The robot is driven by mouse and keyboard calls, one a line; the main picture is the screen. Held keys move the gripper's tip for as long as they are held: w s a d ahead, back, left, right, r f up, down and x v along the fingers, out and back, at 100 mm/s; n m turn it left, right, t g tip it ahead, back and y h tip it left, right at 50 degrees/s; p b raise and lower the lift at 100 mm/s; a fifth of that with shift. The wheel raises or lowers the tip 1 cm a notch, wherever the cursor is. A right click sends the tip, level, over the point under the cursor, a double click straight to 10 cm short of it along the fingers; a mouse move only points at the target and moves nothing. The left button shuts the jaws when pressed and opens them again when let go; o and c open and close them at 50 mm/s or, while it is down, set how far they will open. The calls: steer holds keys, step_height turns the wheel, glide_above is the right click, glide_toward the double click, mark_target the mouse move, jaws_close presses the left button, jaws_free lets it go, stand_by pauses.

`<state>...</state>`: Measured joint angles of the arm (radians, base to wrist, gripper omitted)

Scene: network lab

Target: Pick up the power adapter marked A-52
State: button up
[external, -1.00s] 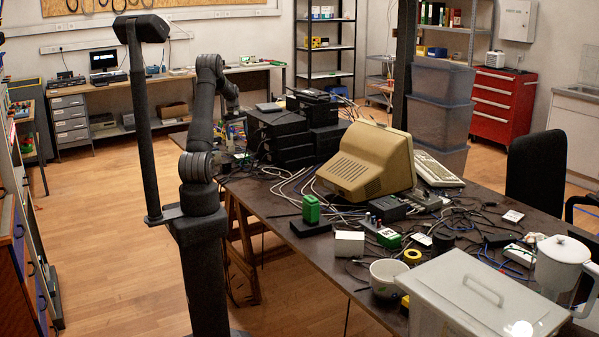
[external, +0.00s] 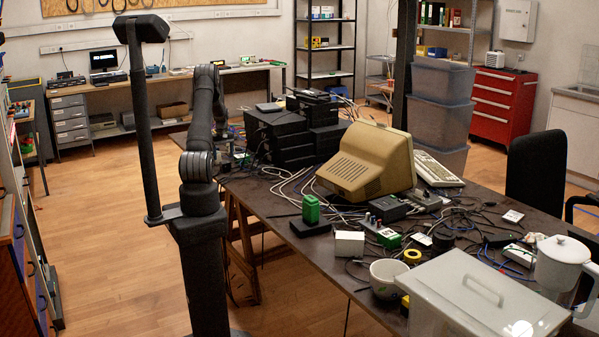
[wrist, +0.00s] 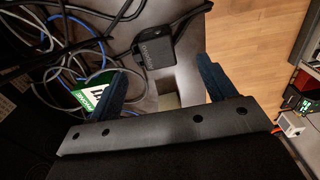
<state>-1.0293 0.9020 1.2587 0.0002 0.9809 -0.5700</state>
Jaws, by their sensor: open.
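In the wrist view my gripper (wrist: 161,66) is open over the dark table, with one blue-black finger on each side and nothing held. A black box-shaped adapter (wrist: 157,52) with a cable lies beyond and between the fingertips; its marking is too small to read. A green block with a white label (wrist: 95,92) shows beside and partly behind the left finger. My gripper is hidden there behind my arm.
Loose grey, blue and black cables (wrist: 62,60) lie around the adapter. A stack of black devices (external: 280,135) and a beige monitor (external: 365,162) stand on the table. The table edge and wooden floor (wrist: 247,42) are to the right in the wrist view.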

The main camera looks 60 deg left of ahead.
mark_target(226, 162)
steer(key=f, duration=0.5)
steer(key=shift+w+d+f, duration=0.15)
steer(key=shift+w+d, duration=0.2)
steer(key=c, duration=1.2)
steer(key=shift+o, duration=0.2)
